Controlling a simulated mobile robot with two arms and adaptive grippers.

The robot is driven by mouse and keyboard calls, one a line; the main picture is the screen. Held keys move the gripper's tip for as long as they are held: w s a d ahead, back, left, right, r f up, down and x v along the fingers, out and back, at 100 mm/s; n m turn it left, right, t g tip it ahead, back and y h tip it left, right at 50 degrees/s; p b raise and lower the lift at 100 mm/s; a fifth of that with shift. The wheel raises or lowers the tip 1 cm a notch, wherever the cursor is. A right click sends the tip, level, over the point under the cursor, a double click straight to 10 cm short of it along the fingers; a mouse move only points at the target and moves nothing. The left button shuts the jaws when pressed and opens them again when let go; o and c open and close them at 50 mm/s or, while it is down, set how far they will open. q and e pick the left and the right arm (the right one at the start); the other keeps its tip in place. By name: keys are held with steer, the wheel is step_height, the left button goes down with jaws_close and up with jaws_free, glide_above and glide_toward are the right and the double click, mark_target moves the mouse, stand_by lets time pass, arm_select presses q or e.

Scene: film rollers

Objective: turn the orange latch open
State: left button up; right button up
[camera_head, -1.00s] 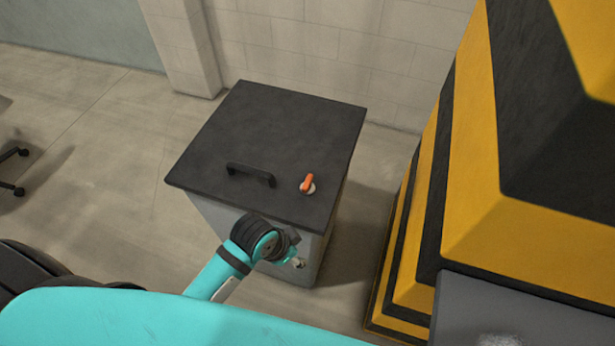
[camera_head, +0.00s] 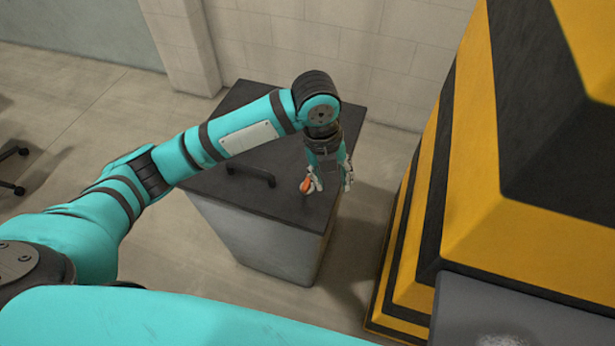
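The orange latch (camera_head: 306,186) sits near the front right corner of the dark lid (camera_head: 235,108) of a grey box. My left gripper (camera_head: 330,187) points down over that corner, just right of the latch. Its two light fingers are spread apart, and the left one is at or very near the latch. I cannot tell whether it touches. The latch's round base is largely hidden. My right gripper is not in view.
A black handle (camera_head: 251,175) stands on the lid, left of the latch. A large yellow and black striped block (camera_head: 470,190) rises close on the right. A pale wall (camera_head: 375,70) is behind the box. Open floor (camera_head: 85,135) lies to the left.

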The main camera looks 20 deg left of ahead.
mark_target(307, 181)
arm_select(q)
steer(key=w+a+r+m+y, duration=0.2)
steer(key=w+a+r+m, duration=0.3)
steer(key=a+r, duration=0.2)
steer(key=shift+g, duration=0.3)
step_height(307, 181, down, 17)
steer(key=shift+d+f+p, duration=0.1)
steer(key=shift+p, duration=0.3)
jaws_close()
